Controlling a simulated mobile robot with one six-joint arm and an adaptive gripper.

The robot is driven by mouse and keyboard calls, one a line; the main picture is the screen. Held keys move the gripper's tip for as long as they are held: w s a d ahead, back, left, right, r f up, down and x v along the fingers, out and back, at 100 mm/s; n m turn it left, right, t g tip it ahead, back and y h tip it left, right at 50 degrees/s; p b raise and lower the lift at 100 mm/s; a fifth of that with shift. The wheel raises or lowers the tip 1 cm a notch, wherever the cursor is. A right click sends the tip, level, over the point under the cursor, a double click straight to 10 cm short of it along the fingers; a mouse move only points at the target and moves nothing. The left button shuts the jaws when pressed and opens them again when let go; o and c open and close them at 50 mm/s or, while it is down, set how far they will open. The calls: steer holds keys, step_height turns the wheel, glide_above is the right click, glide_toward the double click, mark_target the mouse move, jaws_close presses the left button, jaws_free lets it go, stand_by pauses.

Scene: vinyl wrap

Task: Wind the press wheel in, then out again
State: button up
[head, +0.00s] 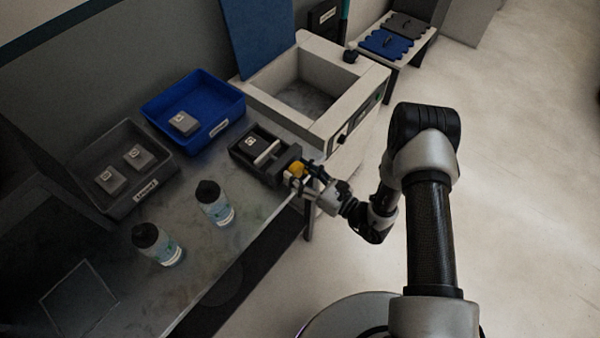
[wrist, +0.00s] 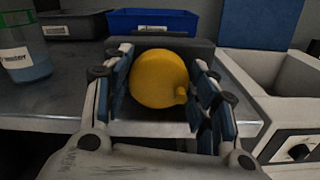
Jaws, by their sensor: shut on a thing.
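The press (head: 256,150) is a small dark frame near the table's front right edge, with a light bar across it and a grey block with a white label inside. Its yellow wheel (head: 297,169) faces the table's front edge. In the wrist view the wheel (wrist: 158,78) is a round yellow disc with a small knob at its lower right. My gripper (head: 303,175) is at the wheel, with its fingers on either side of it; in the wrist view the gripper (wrist: 162,88) is shut on the wheel. The wheel hides much of the press in the wrist view.
A blue tray (head: 235,103) holds one grey block. A dark grey tray (head: 160,160) holds two. Two dark-capped bottles (head: 219,214) (head: 171,256) stand left of the press. A white open-topped machine (head: 345,125) stands just behind and right. The floor at right is clear.

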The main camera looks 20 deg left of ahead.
stand_by(0.3)
steer(key=o, duration=0.7)
steer(key=shift+o, duration=0.2)
steer(key=v, duration=1.2)
